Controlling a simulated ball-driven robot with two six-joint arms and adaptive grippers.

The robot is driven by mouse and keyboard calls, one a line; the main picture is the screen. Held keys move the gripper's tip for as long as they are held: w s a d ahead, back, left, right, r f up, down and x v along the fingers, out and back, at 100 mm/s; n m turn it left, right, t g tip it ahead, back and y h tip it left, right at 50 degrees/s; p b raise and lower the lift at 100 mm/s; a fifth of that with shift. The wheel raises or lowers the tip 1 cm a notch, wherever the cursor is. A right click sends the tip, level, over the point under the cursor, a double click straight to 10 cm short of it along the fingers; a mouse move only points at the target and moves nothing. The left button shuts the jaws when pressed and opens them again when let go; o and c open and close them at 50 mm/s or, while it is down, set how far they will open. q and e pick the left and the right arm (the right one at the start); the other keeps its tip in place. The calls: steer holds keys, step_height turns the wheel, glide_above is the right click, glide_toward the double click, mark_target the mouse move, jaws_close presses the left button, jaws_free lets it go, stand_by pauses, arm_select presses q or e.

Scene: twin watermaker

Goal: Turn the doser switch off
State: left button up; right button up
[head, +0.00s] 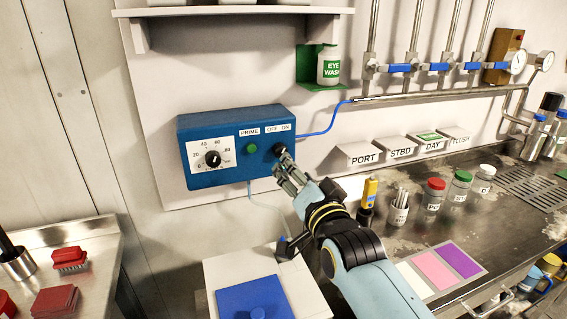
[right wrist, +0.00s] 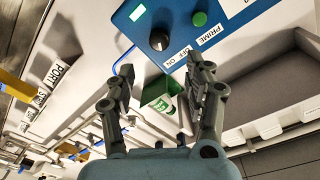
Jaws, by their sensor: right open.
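The blue doser box (head: 235,145) is fixed to the wall panel. Its black OFF/ON switch (head: 279,149) sits at the right of its face, below the OFF and ON labels; which way it points I cannot tell. In the right wrist view the switch (right wrist: 159,40) shows as a round black knob beyond my fingertips. My right gripper (head: 285,170) is open and empty, just below and in front of the switch. In the right wrist view its two fingers (right wrist: 163,74) stand apart, with the knob seen above the gap. My left gripper is not in view.
The green PRIME button (head: 251,148) is left of the switch, and a dial (head: 213,158) is further left. A white box with a blue lid (head: 255,299) stands below. Bottles (head: 434,194) and a pen cup (head: 398,208) stand on the bench at right.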

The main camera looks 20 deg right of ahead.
mark_target(282, 153)
steer(key=w+b, duration=0.6)
steer(key=w, duration=0.3)
steer(key=shift+f+b, duration=0.1)
steer(key=shift+b, duration=0.2)
jaws_close()
